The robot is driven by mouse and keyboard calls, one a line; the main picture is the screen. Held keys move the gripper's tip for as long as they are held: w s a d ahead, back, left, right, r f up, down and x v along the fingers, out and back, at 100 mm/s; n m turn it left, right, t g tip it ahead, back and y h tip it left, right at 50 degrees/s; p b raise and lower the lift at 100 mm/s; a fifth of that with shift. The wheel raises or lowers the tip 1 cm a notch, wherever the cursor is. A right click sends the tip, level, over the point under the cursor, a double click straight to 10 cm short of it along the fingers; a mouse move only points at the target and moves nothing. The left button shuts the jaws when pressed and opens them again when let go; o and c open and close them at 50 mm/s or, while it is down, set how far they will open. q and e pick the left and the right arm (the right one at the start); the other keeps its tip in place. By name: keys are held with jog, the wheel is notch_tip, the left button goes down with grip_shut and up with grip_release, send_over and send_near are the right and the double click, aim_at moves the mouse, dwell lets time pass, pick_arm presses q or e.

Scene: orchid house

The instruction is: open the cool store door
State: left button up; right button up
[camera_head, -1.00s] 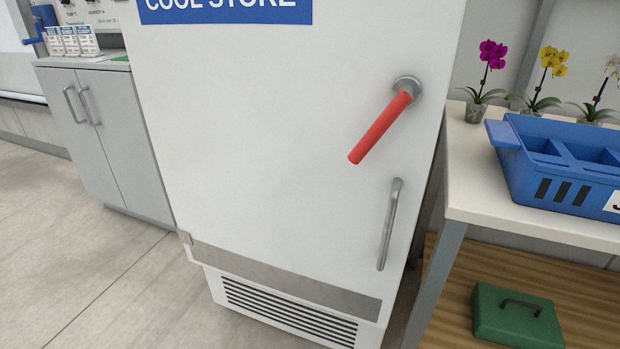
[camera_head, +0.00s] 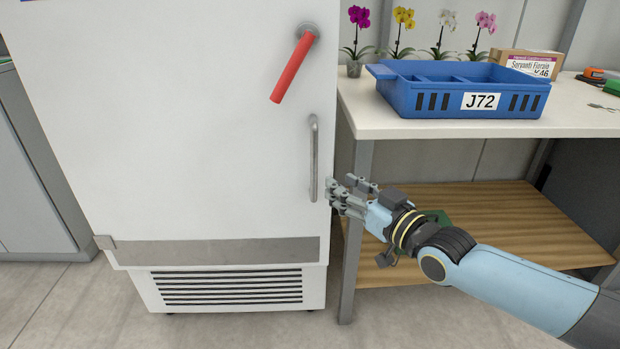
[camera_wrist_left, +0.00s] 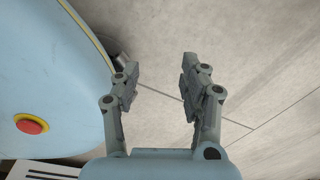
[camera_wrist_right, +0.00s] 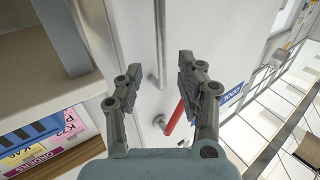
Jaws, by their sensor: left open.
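The white cool store door (camera_head: 180,130) is closed in the head view. A red lever (camera_head: 292,70) slants down to the left from its round mount near the door's right edge. Below it is a grey upright bar handle (camera_head: 314,160). My right gripper (camera_head: 344,190) is open and empty, just right of the bar's lower end and apart from it in the picture. In the right wrist view the bar handle (camera_wrist_right: 161,40) shows between the open fingers, with the red lever (camera_wrist_right: 174,118) beyond. My left gripper (camera_wrist_left: 160,68) is open and empty above the floor.
A white bench (camera_head: 360,119) stands close right of the cool store, with a wooden lower shelf (camera_head: 520,215). It bears a blue crate (camera_head: 400,100), several potted orchids and a cardboard box (camera_head: 528,62). A grey cabinet (camera_head: 30,170) stands left. Floor in front is clear.

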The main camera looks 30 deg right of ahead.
aim_at(316, 168)
jog(key=w+b, duration=0.1)
jog(key=w, duration=0.1)
jog(key=w+b, duration=0.2)
jog(key=w, duration=0.1)
jog(key=w+b, duration=0.1)
jog(key=w, duration=0.1)
jog(key=shift+w+a+f, duration=0.2)
jog(key=shift+a+f, duration=0.05)
jog(key=shift+f, duration=0.1)
jog(key=shift+w+r+b, duration=0.25)
jog(key=shift+w+b, duration=0.5)
jog(key=shift+w, duration=0.1)
pick_arm(q)
jog(key=w+f, duration=0.1)
jog(key=w, duration=0.5)
jog(key=shift+w+a+f, duration=0.3)
jog(key=shift+w+f, duration=0.05)
jog(key=shift+w, duration=0.05)
pick_arm(e)
jog(key=shift+w+r, duration=0.15)
jog(key=shift+w, duration=0.15)
grip_shut()
jog(key=shift+a, duration=0.1)
